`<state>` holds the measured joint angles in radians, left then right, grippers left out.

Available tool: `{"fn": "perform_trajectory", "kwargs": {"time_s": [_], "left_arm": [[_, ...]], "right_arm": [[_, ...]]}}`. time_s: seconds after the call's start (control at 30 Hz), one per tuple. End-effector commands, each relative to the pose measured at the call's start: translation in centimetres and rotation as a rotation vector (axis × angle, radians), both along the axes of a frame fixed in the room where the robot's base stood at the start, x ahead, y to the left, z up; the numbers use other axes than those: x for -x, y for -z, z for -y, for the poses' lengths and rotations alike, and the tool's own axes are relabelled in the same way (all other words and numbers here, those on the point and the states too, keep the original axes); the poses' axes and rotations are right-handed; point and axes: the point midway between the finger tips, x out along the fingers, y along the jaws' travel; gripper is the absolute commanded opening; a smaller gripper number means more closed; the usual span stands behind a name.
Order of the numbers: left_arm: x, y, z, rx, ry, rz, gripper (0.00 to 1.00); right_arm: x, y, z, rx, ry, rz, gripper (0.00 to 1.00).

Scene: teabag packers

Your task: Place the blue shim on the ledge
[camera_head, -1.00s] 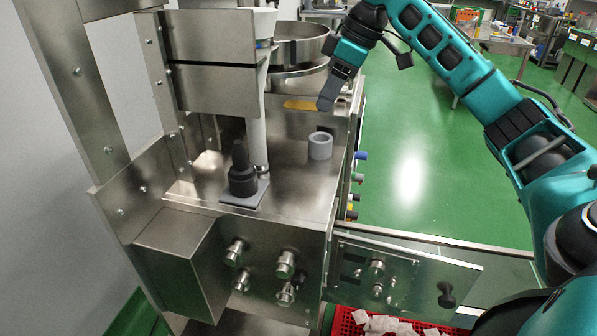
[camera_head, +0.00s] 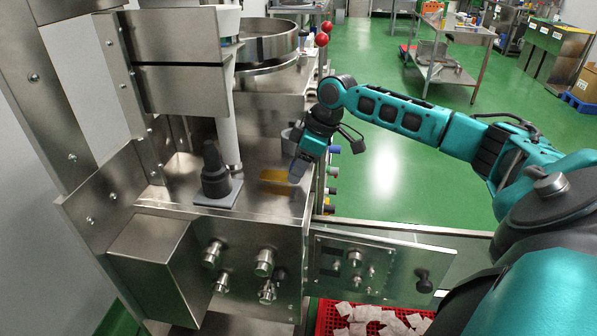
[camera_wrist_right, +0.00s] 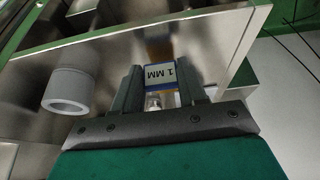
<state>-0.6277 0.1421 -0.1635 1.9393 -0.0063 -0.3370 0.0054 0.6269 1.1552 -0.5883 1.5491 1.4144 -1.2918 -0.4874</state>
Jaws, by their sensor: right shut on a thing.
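My right gripper (camera_head: 297,172) is shut on the blue shim, low over the right side of the machine's steel top. In the right wrist view, the blue shim (camera_wrist_right: 162,76) shows a label reading "1 MM" in a blue frame, between the two fingers. In the head view a flat golden strip (camera_head: 275,176) reaches left from the fingertips and seems to be part of what I hold. The flat steel ledge (camera_head: 262,206) lies below it; I cannot tell whether they touch. My left gripper is not in view.
A black knobbed post on a grey plate (camera_head: 216,178) stands left of the strip. A grey ring (camera_wrist_right: 68,92) stands on the steel top, partly hidden behind my arm in the head view. A white column and round steel bowl (camera_head: 268,42) are behind. A red crate (camera_head: 325,318) is below.

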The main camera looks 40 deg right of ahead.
Motion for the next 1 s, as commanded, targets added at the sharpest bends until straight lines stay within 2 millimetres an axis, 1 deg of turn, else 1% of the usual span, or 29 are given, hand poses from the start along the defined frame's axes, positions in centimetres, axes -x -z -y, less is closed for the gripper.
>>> {"fn": "perform_trajectory", "kwargs": {"time_s": [0.03, 0.13, 0.53, 0.57, 0.8, 1.0], "left_arm": [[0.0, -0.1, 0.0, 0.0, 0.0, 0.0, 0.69], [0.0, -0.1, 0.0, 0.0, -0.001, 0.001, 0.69], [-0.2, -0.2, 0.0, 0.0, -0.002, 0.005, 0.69], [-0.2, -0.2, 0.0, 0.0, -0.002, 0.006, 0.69], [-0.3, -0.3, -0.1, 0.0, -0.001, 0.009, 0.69], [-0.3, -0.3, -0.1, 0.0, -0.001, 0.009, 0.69]], "right_arm": [[0.0, 0.8, 0.0, -0.001, 0.001, -0.002, 0.08], [0.0, 1.6, 0.0, -0.002, 0.001, 0.0, 0.08], [0.0, 2.1, 0.0, -0.001, 0.001, 0.001, 0.08], [0.0, 2.1, 0.0, -0.001, 0.0, 0.001, 0.43], [0.0, 2.1, 0.0, -0.001, 0.0, 0.001, 0.66], [0.0, 2.1, 0.0, -0.001, 0.0, 0.001, 0.67]]}}
